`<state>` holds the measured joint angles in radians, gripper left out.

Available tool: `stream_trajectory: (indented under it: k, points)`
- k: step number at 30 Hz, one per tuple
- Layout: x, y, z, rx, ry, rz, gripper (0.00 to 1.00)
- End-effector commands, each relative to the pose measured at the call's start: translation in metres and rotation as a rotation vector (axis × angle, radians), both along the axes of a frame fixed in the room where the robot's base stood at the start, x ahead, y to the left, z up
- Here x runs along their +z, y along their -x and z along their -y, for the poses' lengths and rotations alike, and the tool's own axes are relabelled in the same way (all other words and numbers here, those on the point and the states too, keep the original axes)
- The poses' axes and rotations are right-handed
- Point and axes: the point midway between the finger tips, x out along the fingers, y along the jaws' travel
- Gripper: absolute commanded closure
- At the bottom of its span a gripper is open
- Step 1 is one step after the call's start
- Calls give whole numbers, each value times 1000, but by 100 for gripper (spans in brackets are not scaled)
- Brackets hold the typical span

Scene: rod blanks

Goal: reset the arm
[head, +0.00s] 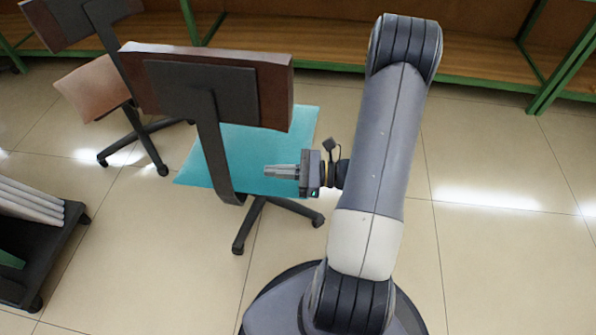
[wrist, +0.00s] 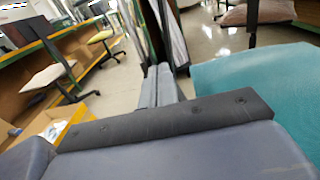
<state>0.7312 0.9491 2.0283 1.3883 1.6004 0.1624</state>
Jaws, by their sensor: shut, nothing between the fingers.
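My gripper (head: 283,171) is shut and empty in the head view. It points left, in front of the teal seat (head: 295,125) of a swivel chair. In the wrist view its closed fingers (wrist: 158,88) show at the middle, with the dark gripper body below them. The teal seat (wrist: 262,88) also shows in the wrist view, to the right of the fingers. I cannot tell whether the gripper touches the chair. My arm is bent, its upper link rising at the right of the head view.
The chair's brown backrest (head: 205,85) stands left of my gripper. A second chair (head: 95,90) is at the back left. A black cart (head: 40,258) with pale rods (head: 25,200) is at the left edge. Wooden shelving (head: 480,75) with green frames lines the back. The floor at right is clear.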

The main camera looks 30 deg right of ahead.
Motion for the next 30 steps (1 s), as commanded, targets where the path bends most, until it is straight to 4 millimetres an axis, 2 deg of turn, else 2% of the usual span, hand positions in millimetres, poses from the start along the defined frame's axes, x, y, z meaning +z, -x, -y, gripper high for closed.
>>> stream_trajectory:
  k: [6, 12, 25, 30]
  points:
    - [1, 19, 26, -3, 0, 1, 100]
    - [0, 28, 37, -1, 1, 1, 100]
    - [0, 30, 37, 1, 1, 1, 100]
    - [-1, 23, 29, 5, 1, 1, 100]
